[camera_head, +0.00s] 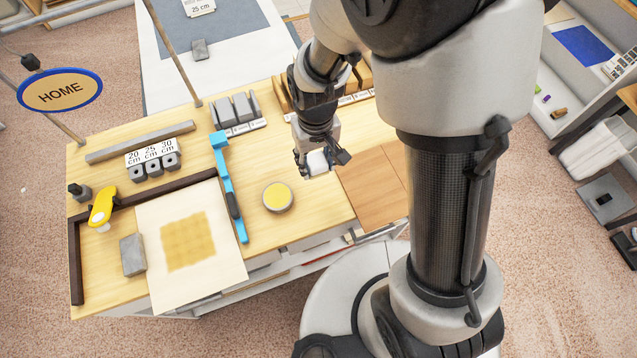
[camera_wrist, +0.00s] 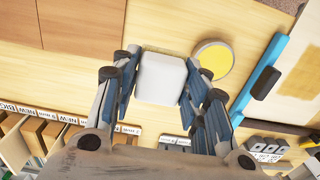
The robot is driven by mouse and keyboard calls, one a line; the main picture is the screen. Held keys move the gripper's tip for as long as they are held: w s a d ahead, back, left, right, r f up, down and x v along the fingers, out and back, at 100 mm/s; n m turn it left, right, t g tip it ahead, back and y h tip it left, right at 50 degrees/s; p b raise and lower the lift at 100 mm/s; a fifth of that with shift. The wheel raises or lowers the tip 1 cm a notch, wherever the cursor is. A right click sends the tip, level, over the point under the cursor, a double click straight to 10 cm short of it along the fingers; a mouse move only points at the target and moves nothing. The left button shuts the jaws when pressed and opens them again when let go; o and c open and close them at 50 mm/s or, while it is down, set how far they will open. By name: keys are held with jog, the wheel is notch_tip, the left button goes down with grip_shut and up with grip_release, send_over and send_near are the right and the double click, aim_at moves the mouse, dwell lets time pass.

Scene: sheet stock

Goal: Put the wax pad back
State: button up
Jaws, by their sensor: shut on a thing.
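The wax pad appears to be the white, round-edged block (camera_head: 318,162) in my gripper; it also shows in the wrist view (camera_wrist: 161,77). My gripper (camera_head: 319,157) is shut on it, with a finger on either side. It is over the wooden bench (camera_head: 318,205), at the left edge of a darker brown board (camera_head: 372,185). I cannot tell how far it is above the bench top. A round tin with a yellow top (camera_head: 278,197) stands apart from the pad, to its left in the head view and its right in the wrist view (camera_wrist: 214,60).
A blue bar with a dark handle (camera_head: 224,170) lies left of the tin. Further left are a sheet with a yellow square (camera_head: 188,243), a grey block (camera_head: 132,255) and a yellow tool (camera_head: 102,208). Grey blocks (camera_head: 242,107) and labelled slots (camera_wrist: 70,118) line the back.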

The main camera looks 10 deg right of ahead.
aim_at(317, 190)
notch_tip(317, 190, down, 12)
jog(key=b, duration=0.2)
jog(key=shift+r+b, duration=0.1)
jog(key=shift+b, duration=0.3)
jog(key=shift+f, duration=0.25)
jog(key=o, duration=0.9)
jog(key=shift+r, duration=0.1)
jog(key=shift+o, duration=0.2)
notch_tip(317, 190, up, 13)
jog(key=p, duration=0.3)
jog(key=shift+d+f+p, duration=0.1)
jog(key=shift+f+p, duration=0.1)
jog(key=shift+p, duration=0.1)
